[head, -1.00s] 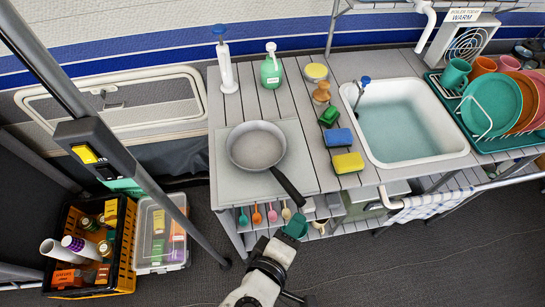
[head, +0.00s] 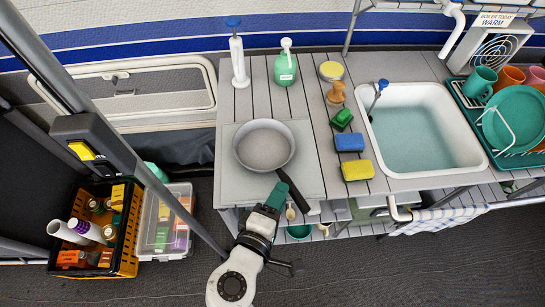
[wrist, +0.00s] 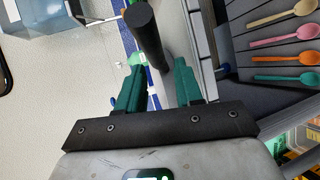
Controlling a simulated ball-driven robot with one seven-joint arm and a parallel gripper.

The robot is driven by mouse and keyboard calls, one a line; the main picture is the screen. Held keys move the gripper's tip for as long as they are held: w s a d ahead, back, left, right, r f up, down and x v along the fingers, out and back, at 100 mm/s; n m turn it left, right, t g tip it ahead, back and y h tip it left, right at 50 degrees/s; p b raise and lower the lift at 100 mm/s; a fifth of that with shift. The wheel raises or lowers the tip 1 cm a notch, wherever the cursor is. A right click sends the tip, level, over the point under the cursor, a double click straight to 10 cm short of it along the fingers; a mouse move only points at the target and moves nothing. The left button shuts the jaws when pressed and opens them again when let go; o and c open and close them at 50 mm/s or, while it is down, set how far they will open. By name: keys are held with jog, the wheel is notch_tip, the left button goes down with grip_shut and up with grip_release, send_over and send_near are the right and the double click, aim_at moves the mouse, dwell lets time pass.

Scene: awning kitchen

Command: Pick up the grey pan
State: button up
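The grey pan (head: 264,147) sits upright on a light board at the left part of the counter, its black handle (head: 297,200) pointing down and right past the front edge. My gripper (head: 279,190) is at the handle, its green finger overlapping it in the head view. In the wrist view, the dark handle (wrist: 146,38) runs between the two green fingertips of my gripper (wrist: 159,68). The fingers are apart, with gaps beside the handle. The pan bowl is mostly out of sight in the wrist view.
A sink (head: 425,130), blue sponge (head: 349,142) and yellow sponge (head: 357,170) lie to the right. A pump (head: 238,55) and green soap bottle (head: 285,70) stand behind. A grey post (head: 185,215) rises left of my arm.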

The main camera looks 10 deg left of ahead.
aim_at(287, 181)
jog(key=shift+p+x, duration=0.6)
jog(key=shift+x, duration=2.05)
jog(key=shift+r, duration=0.15)
grip_shut()
